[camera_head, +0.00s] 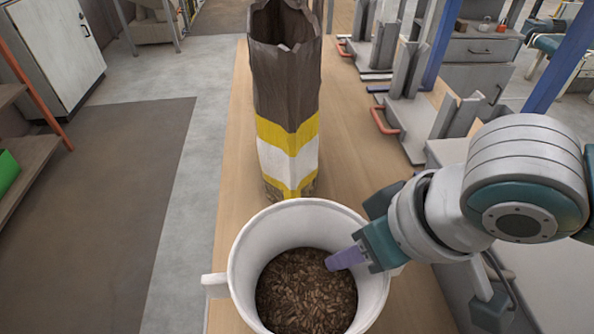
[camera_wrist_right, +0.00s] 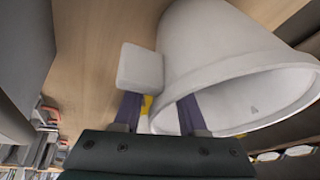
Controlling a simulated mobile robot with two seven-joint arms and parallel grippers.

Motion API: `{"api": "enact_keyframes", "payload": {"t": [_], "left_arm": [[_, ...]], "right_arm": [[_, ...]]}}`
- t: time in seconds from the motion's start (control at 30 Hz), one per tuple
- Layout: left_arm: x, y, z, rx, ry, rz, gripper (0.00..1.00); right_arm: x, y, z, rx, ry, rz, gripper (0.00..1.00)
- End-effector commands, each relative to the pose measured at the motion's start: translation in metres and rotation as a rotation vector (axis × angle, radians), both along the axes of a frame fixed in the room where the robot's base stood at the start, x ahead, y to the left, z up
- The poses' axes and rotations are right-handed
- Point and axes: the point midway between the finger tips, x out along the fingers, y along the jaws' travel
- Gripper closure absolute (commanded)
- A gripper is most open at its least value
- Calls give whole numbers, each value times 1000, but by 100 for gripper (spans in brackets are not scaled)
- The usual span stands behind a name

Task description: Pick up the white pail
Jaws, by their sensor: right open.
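The white pail (camera_head: 245,262) stands upright on the wooden bench at the front middle in the head view, part filled with brown pellets (camera_head: 305,290). A side lug (camera_head: 214,285) sticks out on its left. My right gripper (camera_head: 348,258) is at the pail's right rim, open, with a purple finger reaching over the mouth. In the right wrist view the pail (camera_wrist_right: 215,50) fills the upper right, with a square lug (camera_wrist_right: 141,67) just beyond the open fingers (camera_wrist_right: 160,112). I cannot tell whether the fingers touch the pail. My left gripper is out of view.
A tall open brown bag (camera_head: 285,90) with yellow and white bands stands right behind the pail on the bench (camera_head: 232,190). Grey metal brackets with red handles (camera_head: 383,122) line the bench's right side. Bare floor (camera_head: 100,220) lies to the left.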

Motion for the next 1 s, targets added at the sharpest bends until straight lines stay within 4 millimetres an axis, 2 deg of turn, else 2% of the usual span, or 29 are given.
{"api": "enact_keyframes", "payload": {"t": [0.07, 0.3, 0.67, 1.0], "left_arm": [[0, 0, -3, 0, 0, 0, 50], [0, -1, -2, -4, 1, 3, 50], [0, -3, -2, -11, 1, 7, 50], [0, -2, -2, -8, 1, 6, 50]], "right_arm": [[2, 2, -6, 0, -1, 0, 59], [2, 2, -6, 0, -1, 1, 59], [2, 2, -6, 0, -1, 1, 100], [2, 2, -6, 0, 0, 1, 100]]}}
